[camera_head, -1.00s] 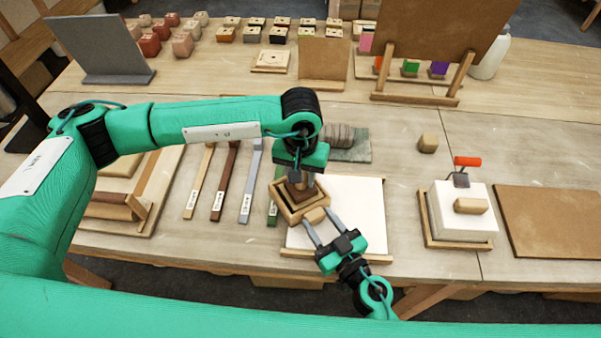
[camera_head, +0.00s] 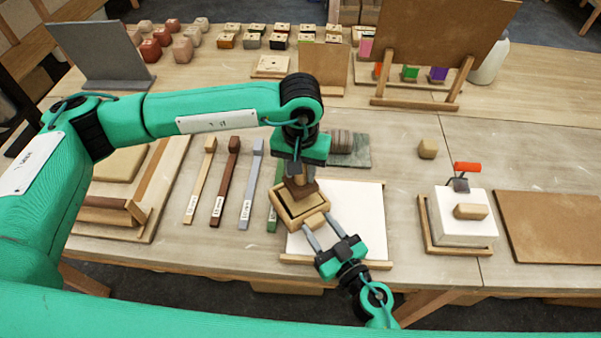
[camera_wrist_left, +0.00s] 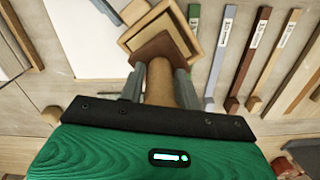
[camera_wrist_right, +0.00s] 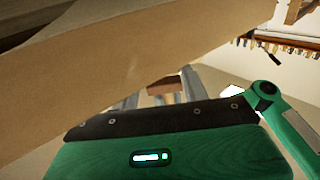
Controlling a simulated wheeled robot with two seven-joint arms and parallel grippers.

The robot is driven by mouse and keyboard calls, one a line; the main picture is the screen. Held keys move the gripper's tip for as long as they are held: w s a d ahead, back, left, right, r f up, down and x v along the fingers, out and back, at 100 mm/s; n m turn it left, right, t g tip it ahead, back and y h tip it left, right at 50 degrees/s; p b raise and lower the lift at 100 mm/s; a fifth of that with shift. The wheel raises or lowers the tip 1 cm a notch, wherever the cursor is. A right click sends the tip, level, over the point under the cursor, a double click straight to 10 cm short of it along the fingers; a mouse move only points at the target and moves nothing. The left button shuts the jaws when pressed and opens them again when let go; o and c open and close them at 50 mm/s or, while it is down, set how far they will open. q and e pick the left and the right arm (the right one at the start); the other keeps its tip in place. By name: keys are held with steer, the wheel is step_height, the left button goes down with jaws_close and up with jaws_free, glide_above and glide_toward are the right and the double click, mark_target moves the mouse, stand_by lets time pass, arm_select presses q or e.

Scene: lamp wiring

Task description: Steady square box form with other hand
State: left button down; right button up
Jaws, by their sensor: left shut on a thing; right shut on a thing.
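The square box form (camera_head: 284,216) is a light wooden frame with open top, sitting on the white board (camera_head: 352,205); it also shows in the left wrist view (camera_wrist_left: 126,44). My left gripper (camera_head: 300,167) is shut on the round wooden handle (camera_wrist_left: 159,85) of a tamper. The tamper's brown square foot (camera_head: 304,190) is above the form, toward its far right side; whether it touches the form is unclear. My right gripper (camera_head: 319,231) is shut on the tan block (camera_head: 316,220) at the form's near right side. In the right wrist view, a tan wooden surface (camera_wrist_right: 130,75) hides much.
Several labelled sticks (camera_head: 230,180) lie left of the form. A grooved roll (camera_head: 340,141) sits on a green mat behind. The table between is clear.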

arm_select(q)
steer(key=shift+r, duration=2)
arm_select(e)
steer(key=o, duration=1.2)
steer(key=shift+c, duration=0.2)
steer(key=shift+s+d, duration=0.1)
steer(key=v, duration=1.1)
steer(key=shift+s+d, duration=0.15)
steer(key=shift+s, duration=0.15)
